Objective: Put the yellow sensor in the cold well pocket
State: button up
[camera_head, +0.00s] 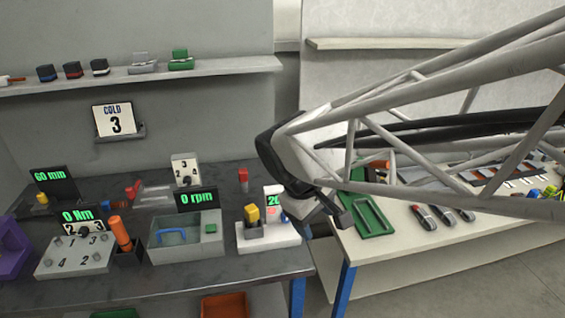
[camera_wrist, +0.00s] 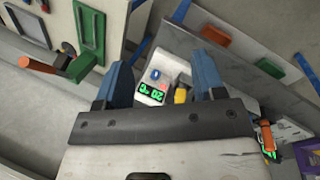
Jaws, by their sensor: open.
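The yellow sensor (camera_head: 252,214) stands upright in a grey block at the left end of a white station (camera_head: 285,233) on the dark bench. In the wrist view the yellow sensor (camera_wrist: 181,96) is beside the white station (camera_wrist: 150,90), whose top has a blue-marked spot (camera_wrist: 155,75), a red-marked spot and a green 20 °C display. Which spot is the cold well pocket is not labelled legibly. My gripper (camera_head: 335,212) is above and to the right of the station. In the wrist view my gripper (camera_wrist: 163,82) is open and empty, its blue fingers apart, with the station beyond and between them.
A grey tray (camera_head: 187,236) with a blue handle, an orange cylinder (camera_head: 121,233) and a numbered dial box (camera_head: 75,251) stand left of the station. A pale table with a green tray (camera_head: 367,212) is right, across a gap.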

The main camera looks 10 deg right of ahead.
jog(key=s+d+r+m+t+y, duration=0.2)
jog(key=s+m, duration=0.4)
jog(key=s, duration=0.3)
jog(key=shift+r+y, duration=0.15)
jog(key=shift+y, duration=0.55)
